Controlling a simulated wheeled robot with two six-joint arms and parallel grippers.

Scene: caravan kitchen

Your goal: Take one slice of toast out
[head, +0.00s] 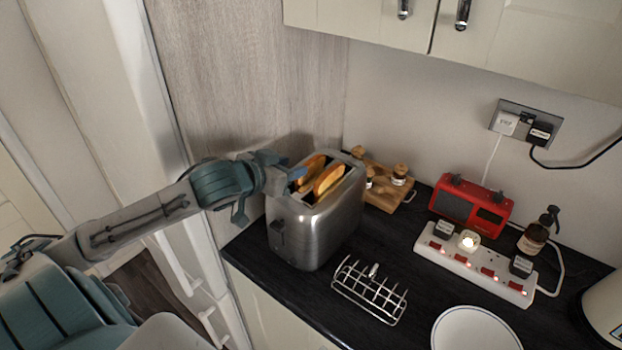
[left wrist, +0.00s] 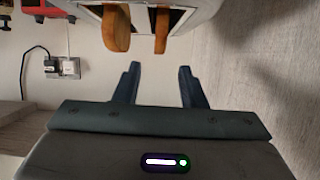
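A silver toaster (head: 318,218) stands upright on the dark worktop, close to the wood-panelled wall. Two slices of toast stick up from its slots: a near slice (head: 329,177) and a far slice (head: 309,170). In the left wrist view the picture is upside down, and two slices show at the top, one left (left wrist: 117,28) and one right (left wrist: 161,30). My left gripper (head: 283,168) is at the toaster's upper left side, close to the slices. Its two fingers (left wrist: 158,70) are apart with nothing between them. My right gripper is not in view.
A wire toast rack (head: 370,292) stands in front of the toaster, with a white plate (head: 475,330) to its right. A wooden rack with jars (head: 385,190), a red radio (head: 470,208) and a power strip (head: 475,263) are further right. Cupboards (head: 530,40) hang above.

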